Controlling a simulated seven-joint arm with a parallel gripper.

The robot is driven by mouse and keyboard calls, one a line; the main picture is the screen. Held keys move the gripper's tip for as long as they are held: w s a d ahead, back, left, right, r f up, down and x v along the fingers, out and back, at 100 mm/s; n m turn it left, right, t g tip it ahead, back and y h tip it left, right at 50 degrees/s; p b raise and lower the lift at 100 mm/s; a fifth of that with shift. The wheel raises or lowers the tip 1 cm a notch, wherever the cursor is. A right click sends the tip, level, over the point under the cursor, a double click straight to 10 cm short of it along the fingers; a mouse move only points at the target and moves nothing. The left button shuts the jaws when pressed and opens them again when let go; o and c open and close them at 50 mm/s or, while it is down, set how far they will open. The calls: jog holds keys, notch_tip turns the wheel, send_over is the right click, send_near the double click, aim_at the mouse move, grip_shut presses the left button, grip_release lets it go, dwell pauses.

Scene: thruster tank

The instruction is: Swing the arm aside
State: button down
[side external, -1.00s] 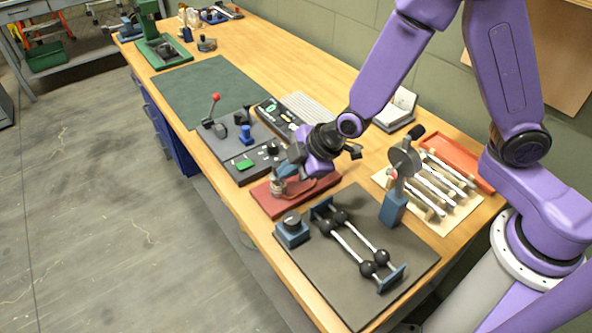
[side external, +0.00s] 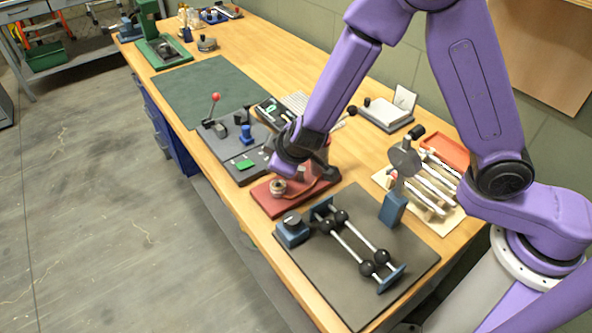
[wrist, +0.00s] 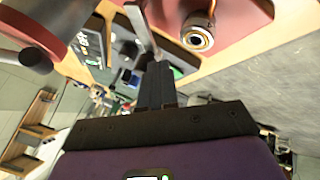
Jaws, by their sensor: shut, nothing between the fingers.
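A red base (side external: 265,203) stands near the bench's front edge, with a round metal cup (side external: 278,187) on it. The cup (wrist: 200,36) shows uncovered in the wrist view, on the red base (wrist: 243,18). A grey metal bar (wrist: 145,25) lies just ahead of my fingertips, left of the cup and apart from it in that view. A red cylinder (wrist: 22,28) with a dark knob is at the left. My gripper (wrist: 159,68) is shut and empty. In the side view my gripper (side external: 316,163) is low over the red base; its fingertips are hard to make out.
A grey board with twin rods and black balls (side external: 355,245) stands in front. A blue stand with a grey disc (side external: 404,162) and a rack of pale rods (side external: 430,190) are to the right. A lever panel (side external: 225,135) is to the left.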

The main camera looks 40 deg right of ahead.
jog(key=shift+w+d, duration=0.2)
jog(key=shift+w, duration=0.2)
jog(key=shift+w+d, duration=0.1)
jog(key=shift+w, duration=0.05)
dwell(0.5)
jog(key=a+v, duration=0.1)
jog(key=v, duration=0.9)
jog(key=shift+w, duration=0.15)
dwell(0.4)
